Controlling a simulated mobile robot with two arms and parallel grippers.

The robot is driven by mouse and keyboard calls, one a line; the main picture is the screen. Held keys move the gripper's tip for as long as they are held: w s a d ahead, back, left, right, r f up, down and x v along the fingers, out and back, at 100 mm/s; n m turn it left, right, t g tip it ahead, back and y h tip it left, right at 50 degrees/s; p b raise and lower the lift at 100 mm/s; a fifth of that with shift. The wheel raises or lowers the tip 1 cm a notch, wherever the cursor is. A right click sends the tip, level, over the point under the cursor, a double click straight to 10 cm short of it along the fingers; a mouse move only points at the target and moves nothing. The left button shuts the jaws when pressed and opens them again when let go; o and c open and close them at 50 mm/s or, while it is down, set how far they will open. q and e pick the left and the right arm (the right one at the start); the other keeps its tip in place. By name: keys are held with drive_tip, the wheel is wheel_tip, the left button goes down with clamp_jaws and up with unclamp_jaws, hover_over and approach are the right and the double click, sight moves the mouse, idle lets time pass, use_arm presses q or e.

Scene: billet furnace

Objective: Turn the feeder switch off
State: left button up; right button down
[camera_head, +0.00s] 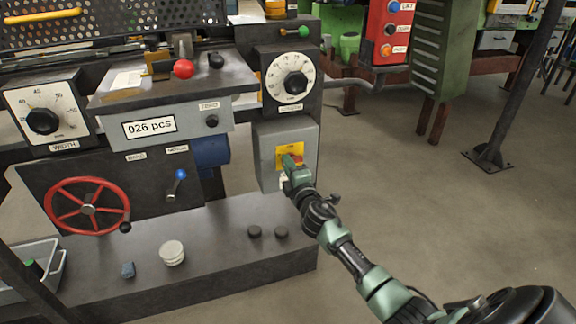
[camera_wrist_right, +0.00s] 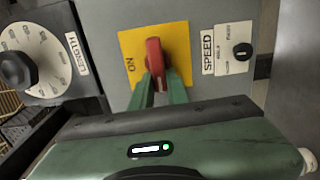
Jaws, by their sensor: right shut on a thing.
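The feeder switch is a red rotary handle (camera_wrist_right: 154,58) on a yellow plate (camera_wrist_right: 127,45) marked ON, set in a grey box (camera_head: 270,142) on the front of the machine. In the head view the red handle (camera_head: 297,159) is partly hidden by my right gripper (camera_head: 289,165). In the wrist view the two green fingers of my right gripper (camera_wrist_right: 160,84) are on either side of the handle's near end, shut on it. My left gripper is in neither view.
A small black SPEED knob (camera_wrist_right: 242,50) is beside the yellow plate. A LENGTH dial (camera_head: 293,80) sits above the box. A red handwheel (camera_head: 87,206), a WIDTH dial (camera_head: 43,121) and a blue-knobbed lever (camera_head: 180,175) are to the left. Open floor (camera_head: 450,200) lies to the right.

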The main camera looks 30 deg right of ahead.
drive_tip(key=shift+f, duration=0.15)
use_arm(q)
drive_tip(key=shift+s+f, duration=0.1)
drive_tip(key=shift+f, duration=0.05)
use_arm(e)
drive_tip(key=c, duration=1.4)
unclamp_jaws()
